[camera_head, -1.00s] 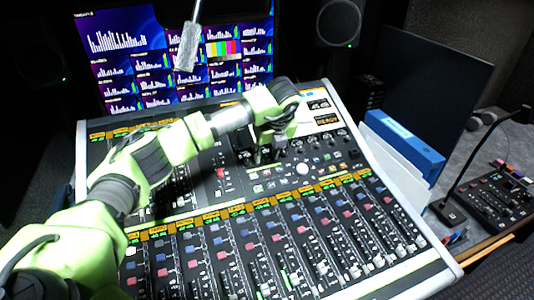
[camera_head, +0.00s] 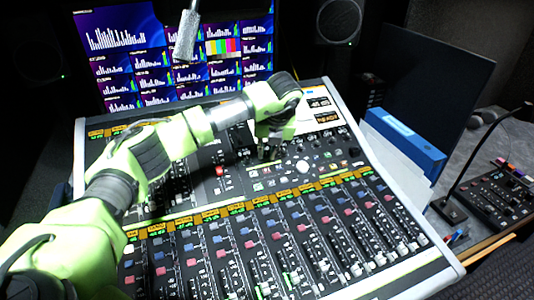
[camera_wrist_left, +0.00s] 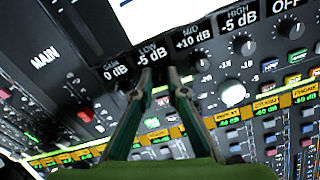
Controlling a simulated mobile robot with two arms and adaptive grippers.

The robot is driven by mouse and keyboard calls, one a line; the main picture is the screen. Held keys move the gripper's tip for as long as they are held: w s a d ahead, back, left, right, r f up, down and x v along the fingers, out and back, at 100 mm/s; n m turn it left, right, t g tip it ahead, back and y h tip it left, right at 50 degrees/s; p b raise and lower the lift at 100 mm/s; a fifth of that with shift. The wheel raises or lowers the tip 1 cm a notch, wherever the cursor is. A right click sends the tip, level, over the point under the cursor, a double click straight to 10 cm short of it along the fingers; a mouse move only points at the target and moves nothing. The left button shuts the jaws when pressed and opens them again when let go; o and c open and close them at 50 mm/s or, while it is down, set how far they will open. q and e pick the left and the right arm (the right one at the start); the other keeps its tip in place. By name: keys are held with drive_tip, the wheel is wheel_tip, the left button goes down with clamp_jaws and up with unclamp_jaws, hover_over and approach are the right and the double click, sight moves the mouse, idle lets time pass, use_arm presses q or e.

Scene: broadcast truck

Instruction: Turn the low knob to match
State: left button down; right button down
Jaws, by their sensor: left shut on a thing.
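The mixing console (camera_head: 440,262) lies under my left arm. In the wrist view a row of displays sits above the knobs. The low display (camera_wrist_left: 150,53) reads -5 dB, the gain display (camera_wrist_left: 116,71) 0 dB, the mid display (camera_wrist_left: 190,36) +10 dB and the high display (camera_wrist_left: 238,16) -5 dB. My left gripper (camera_head: 264,156) points down at the knob row. In the wrist view its fingers (camera_wrist_left: 161,78) are closed in below the low display, shut on the low knob. The fingers mostly hide that knob. My right gripper is not in view.
The mid knob (camera_wrist_left: 201,60) and high knob (camera_wrist_left: 244,46) stand close to the right of the fingers. A white trackball (camera_wrist_left: 232,93) lies below them. A hanging microphone (camera_head: 186,36), a wall monitor (camera_head: 128,62) and a blue binder (camera_head: 404,141) surround the console.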

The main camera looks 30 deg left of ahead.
use_arm(q)
drive_tip(key=m, duration=0.4)
drive_tip(key=shift+b, duration=0.4)
drive_tip(key=shift+d+m, duration=0.1)
drive_tip(key=shift+m, duration=1.7)
drive_tip(key=shift+m, duration=0.3)
drive_tip(key=c, duration=2)
unclamp_jaws()
drive_tip(key=v, duration=1.2)
drive_tip(key=shift+f, duration=0.1)
